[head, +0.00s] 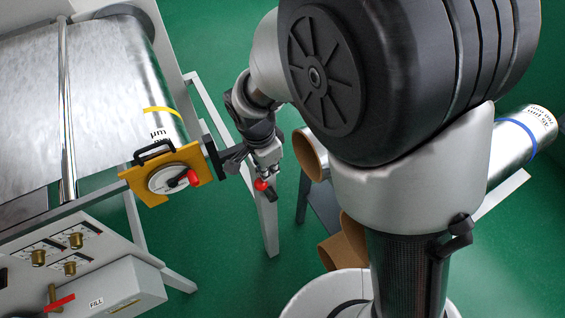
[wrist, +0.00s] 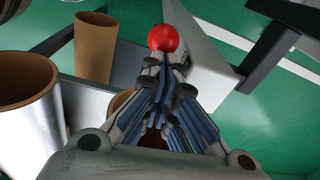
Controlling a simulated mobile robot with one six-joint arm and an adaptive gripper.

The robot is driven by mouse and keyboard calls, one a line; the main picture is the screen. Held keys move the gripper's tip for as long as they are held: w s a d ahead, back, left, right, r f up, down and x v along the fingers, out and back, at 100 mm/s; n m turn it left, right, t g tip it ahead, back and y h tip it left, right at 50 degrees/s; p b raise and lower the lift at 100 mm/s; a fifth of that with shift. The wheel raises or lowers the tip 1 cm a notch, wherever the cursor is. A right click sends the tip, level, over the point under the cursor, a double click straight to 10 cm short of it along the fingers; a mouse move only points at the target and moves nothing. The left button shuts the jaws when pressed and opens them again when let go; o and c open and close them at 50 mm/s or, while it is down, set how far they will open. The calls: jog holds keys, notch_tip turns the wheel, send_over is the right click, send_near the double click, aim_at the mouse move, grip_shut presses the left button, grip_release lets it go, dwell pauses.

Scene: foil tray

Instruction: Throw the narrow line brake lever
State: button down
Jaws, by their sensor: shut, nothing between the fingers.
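A red ball knob (head: 261,185) stands below my gripper (head: 267,168) in the head view, beside a dark stub. In the wrist view the same red knob (wrist: 163,38) is just beyond the fingertips of my gripper (wrist: 158,62). My fingers are together, with nothing held between them. The knob is at or very near the fingertips; I cannot tell whether they touch. Its lever arm is mostly hidden. Another red-handled lever (head: 192,177) sits on a white dial on a yellow plate (head: 135,180) to the left. I cannot read which lever is the narrow line brake.
A large foil roll (head: 150,90) lies in a frame at the left. A panel with brass fittings (head: 75,240) and a FILL box (head: 120,290) stands at lower left. Brown roll cores (wrist: 95,45) and a foil roll (head: 515,145) are near my arm. Green floor lies between.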

aim_at(257, 180)
jog(key=a, duration=0.1)
jog(key=s+a, duration=0.2)
jog(key=shift+f+b, duration=0.3)
jog(key=shift+b, duration=0.1)
jog(key=shift+s+a+f+b, duration=0.3)
jog(key=shift+s+a, duration=0.1)
jog(key=shift+a, duration=0.2)
jog(key=shift+s+a+f+b, duration=0.15)
jog(key=shift+s+a+f, duration=0.1)
jog(key=shift+s+a, duration=0.25)
jog(key=shift+w+a, duration=0.1)
jog(key=shift+a, duration=0.05)
jog(key=shift+a+r, duration=0.1)
